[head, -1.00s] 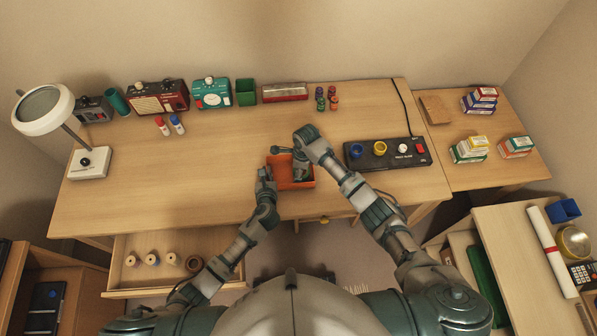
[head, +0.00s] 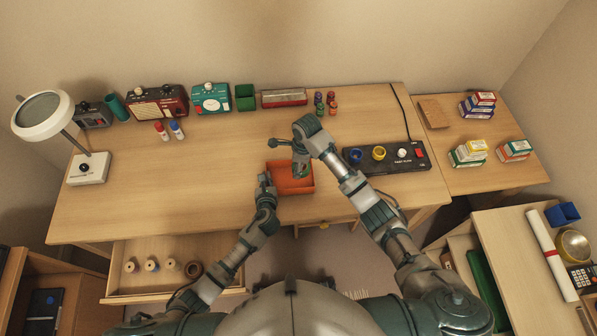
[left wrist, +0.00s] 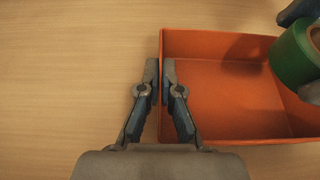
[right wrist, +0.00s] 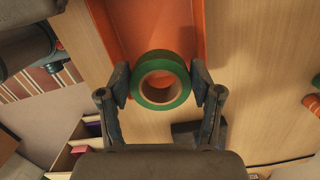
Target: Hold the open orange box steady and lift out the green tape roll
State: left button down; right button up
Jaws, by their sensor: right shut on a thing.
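The open orange box (head: 292,180) sits near the front edge of the desk and looks empty inside in the left wrist view (left wrist: 235,95). My left gripper (head: 265,180) is shut on the box's left wall; the wall runs between its fingertips (left wrist: 162,80). My right gripper (right wrist: 160,82) is shut on the green tape roll (right wrist: 161,62), one finger on each side. The roll also shows at the right of the left wrist view (left wrist: 292,58), raised above the box. In the head view the right arm mostly hides the roll.
A black panel (head: 388,156) with knobs and rings lies right of the box. An open drawer (head: 170,285) holds several rolls. Desk left of the box is clear.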

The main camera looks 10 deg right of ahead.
pick_arm(q)
jog(key=shift+d, duration=0.1)
jog(key=c, duration=1.8)
grip_release()
jog(key=shift+d, duration=0.1)
jog(key=o, duration=0.6)
jog(key=shift+c, duration=0.2)
pick_arm(e)
notch_tip(320, 180, up, 3)
jog(key=shift+d, duration=0.15)
